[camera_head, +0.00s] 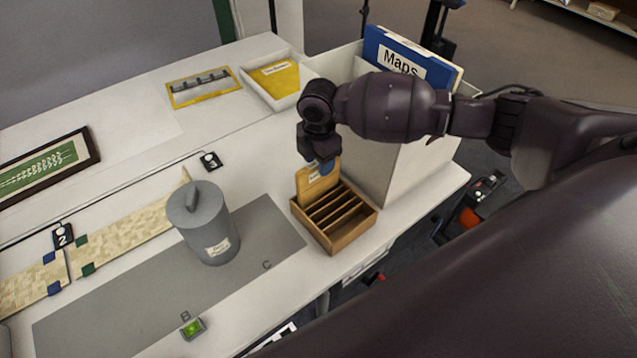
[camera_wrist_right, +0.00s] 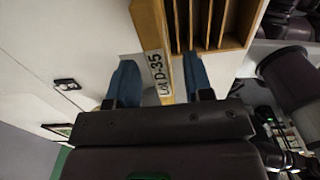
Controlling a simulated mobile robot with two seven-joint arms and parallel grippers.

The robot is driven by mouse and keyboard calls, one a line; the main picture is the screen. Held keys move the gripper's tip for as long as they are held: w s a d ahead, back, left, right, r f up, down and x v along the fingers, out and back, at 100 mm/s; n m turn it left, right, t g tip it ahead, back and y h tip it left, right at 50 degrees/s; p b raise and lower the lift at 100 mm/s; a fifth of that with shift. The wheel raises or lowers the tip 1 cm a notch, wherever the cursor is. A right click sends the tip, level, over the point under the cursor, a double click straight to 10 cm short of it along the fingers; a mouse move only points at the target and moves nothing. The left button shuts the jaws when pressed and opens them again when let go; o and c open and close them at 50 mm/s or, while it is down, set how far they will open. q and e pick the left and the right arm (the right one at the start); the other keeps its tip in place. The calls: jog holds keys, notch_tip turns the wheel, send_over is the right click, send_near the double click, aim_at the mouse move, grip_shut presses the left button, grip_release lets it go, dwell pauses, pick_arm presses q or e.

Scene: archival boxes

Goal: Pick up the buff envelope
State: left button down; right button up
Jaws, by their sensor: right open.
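The buff envelope (camera_head: 318,186) stands upright at the back of a wooden slotted rack (camera_head: 343,232), its upper part above the rack. My right gripper (camera_head: 324,164) is over the envelope's top edge, partly hiding it. In the right wrist view, the two blue fingers of the gripper (camera_wrist_right: 159,82) are apart, with a "Lot D-35" label (camera_wrist_right: 157,68) between them, seemingly on the envelope. I cannot tell whether either finger touches it. The rack's slots (camera_wrist_right: 205,25) show at the top of that view. My left gripper is not in view.
A white box (camera_head: 385,170) with a blue "Maps" folder (camera_head: 405,62) stands right behind the rack. A grey canister (camera_head: 205,225) stands left on a grey mat (camera_head: 120,305). A white tray (camera_head: 293,98) with a yellow envelope (camera_head: 276,77) lies behind. The table's front edge is near the rack.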

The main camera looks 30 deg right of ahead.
aim_at(319, 184)
notch_tip(319, 184, down, 3)
jog(key=shift+f, duration=0.15)
grip_shut()
dwell(0.4)
